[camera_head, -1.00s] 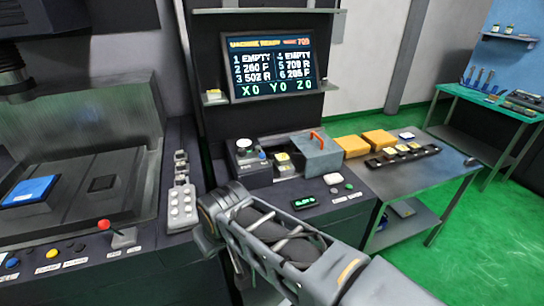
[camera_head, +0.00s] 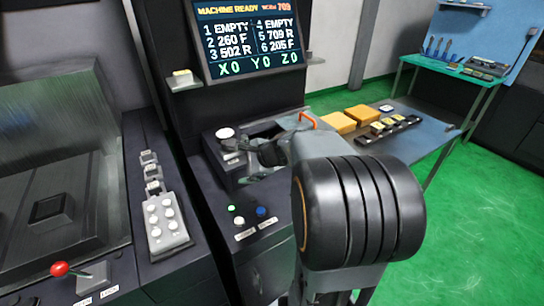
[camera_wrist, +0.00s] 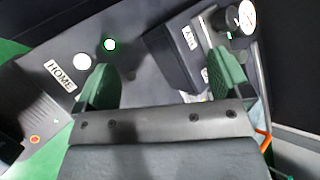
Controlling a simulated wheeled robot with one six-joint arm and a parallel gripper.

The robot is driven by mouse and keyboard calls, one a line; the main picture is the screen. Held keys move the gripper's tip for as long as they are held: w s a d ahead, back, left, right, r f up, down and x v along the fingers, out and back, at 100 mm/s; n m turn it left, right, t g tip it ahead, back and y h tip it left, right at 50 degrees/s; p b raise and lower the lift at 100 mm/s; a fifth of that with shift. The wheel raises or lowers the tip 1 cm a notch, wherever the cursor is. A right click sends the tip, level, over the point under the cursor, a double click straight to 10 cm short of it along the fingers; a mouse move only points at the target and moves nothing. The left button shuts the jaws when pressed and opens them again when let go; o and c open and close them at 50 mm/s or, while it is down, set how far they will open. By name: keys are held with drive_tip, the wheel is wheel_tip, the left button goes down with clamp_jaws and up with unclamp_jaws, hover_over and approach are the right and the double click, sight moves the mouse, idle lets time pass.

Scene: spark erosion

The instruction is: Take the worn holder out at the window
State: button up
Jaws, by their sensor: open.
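My gripper (camera_wrist: 161,62) is open, its two green pads spread apart in the wrist view. In the head view it shows as a dark shape (camera_head: 268,154) low over the machine's front unit. A dark labelled box (camera_wrist: 180,58) lies below and between the fingers. A small pale patch shows near the right finger, too unclear to name. I cannot make out the worn holder; my arm and gripper hide much of the window area. The screen (camera_head: 250,40) reads machine ready, with 709 in orange at top right and 709 R at slot 5.
A round gauge (camera_wrist: 241,17) stands beside the right finger. An orange handle (camera_head: 308,121) is close to my arm. Buttons (camera_head: 238,221) line the front panel. Yellow blocks (camera_head: 359,115) and a dark rack of holders (camera_head: 388,129) lie on the side table (camera_head: 432,113).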

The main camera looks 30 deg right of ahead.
drive_tip(key=w+d+f+m+t+h+b, duration=0.1)
drive_tip(key=w+d+f+m+t+h, duration=0.15)
drive_tip(key=d+m, duration=0.6)
drive_tip(key=w+d+f+m+t+h+b, duration=0.15)
drive_tip(key=d+f+m, duration=0.35)
drive_tip(key=d, duration=0.6)
drive_tip(key=w, duration=0.2)
drive_tip(key=w+d+f+m+h, duration=0.1)
drive_tip(key=w, duration=0.1)
drive_tip(key=w+f+m, duration=0.1)
drive_tip(key=w, duration=0.1)
drive_tip(key=shift+d, duration=0.3)
drive_tip(key=shift+p+x, duration=0.8)
drive_tip(key=shift+x, duration=2.45)
drive_tip(key=shift+w+a+r, duration=0.1)
drive_tip(key=shift+a+r, duration=0.05)
drive_tip(key=shift+a, duration=0.05)
drive_tip(key=shift+c, duration=0.3)
drive_tip(key=c, duration=1.1)
drive_tip(key=shift+c, duration=0.2)
